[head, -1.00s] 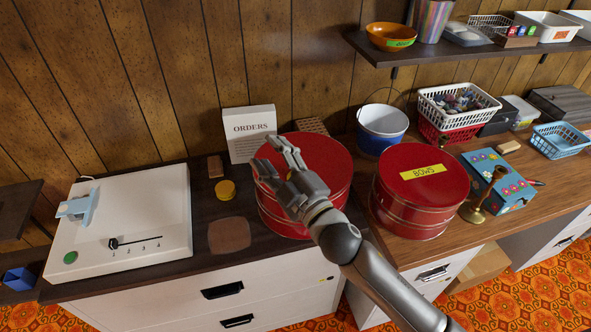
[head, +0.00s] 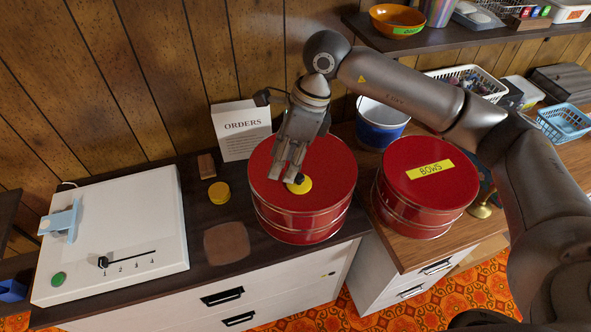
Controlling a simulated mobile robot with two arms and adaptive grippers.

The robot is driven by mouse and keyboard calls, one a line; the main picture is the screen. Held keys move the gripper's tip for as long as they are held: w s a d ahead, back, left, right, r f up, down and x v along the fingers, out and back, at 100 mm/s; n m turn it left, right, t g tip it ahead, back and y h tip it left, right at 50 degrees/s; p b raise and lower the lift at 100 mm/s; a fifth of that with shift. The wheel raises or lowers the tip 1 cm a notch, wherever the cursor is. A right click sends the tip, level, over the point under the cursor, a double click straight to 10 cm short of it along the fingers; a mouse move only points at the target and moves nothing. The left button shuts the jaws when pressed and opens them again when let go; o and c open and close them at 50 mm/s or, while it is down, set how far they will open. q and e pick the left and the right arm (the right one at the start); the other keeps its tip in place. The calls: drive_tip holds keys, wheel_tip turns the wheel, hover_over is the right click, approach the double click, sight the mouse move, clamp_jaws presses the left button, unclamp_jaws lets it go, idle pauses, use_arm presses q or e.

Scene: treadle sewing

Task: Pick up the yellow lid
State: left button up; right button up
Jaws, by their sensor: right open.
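A yellow disc (head: 303,187) with a small dark knob lies on top of the left red tin (head: 300,222). A second small yellow round piece (head: 219,192) sits on the dark counter left of that tin. I cannot tell for certain which is the yellow lid. My right gripper (head: 287,174) points down over the tin, open, with its fingertips at the knob and partly hiding the disc. I cannot tell whether they touch it. My left gripper is out of view.
A red tin labelled BOWS (head: 428,198) stands to the right, with a blue bucket (head: 380,128) behind. An ORDERS card (head: 241,134) and a brown block (head: 206,166) stand behind the counter piece. A white machine (head: 115,235) fills the left.

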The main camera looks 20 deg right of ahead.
drive_tip(key=w+d+r+h, duration=0.1)
drive_tip(key=w+d+h, duration=0.1)
drive_tip(key=d, duration=0.3)
drive_tip(key=p, duration=0.2)
hover_over(300, 176)
drive_tip(key=f, duration=0.5)
drive_tip(key=shift+s+d+f, duration=0.15)
drive_tip(key=shift+s+d, duration=0.15)
drive_tip(key=shift+d, duration=0.05)
drive_tip(key=shift+f+p, duration=0.25)
drive_tip(key=shift+p, duration=0.05)
drive_tip(key=f, duration=0.1)
drive_tip(key=f+p, duration=0.2)
drive_tip(key=f, duration=0.1)
drive_tip(key=shift+w+a, duration=0.2)
drive_tip(key=shift+a, duration=0.15)
drive_tip(key=shift+f+t, duration=0.3)
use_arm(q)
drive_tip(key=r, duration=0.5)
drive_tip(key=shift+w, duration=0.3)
use_arm(e)
drive_tip(key=c, duration=1)
